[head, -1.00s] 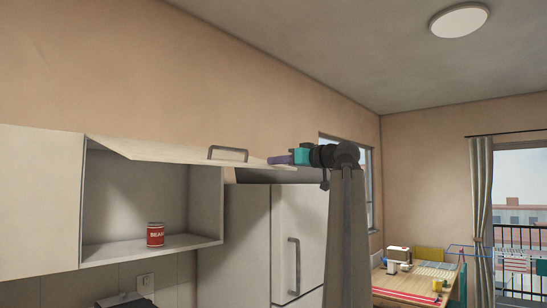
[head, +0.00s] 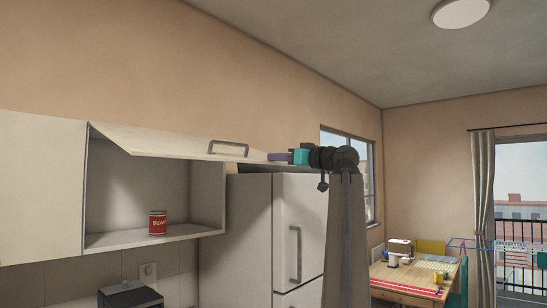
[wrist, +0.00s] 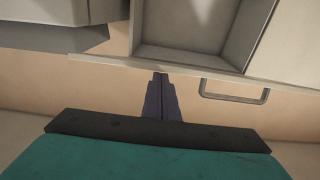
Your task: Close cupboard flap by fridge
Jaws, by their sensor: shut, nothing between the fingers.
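The pale cupboard flap (head: 170,142) beside the fridge (head: 300,230) is raised, hinged at its top edge and tilted slightly down towards its front. A grey bar handle (head: 228,148) sits near its front edge. My gripper (head: 279,157) is shut and empty at the flap's right front corner, right of the handle. In the wrist view, the shut fingers (wrist: 161,98) point at the flap's edge (wrist: 190,71), with the handle (wrist: 235,92) to their right. I cannot tell whether the fingertips touch the flap.
The open cupboard (head: 140,185) holds a red can (head: 157,223) labelled beans, well inside. A closed cupboard door (head: 40,190) adjoins on the left. A dark appliance (head: 130,297) stands below. A wooden table (head: 410,277) with items stands far right.

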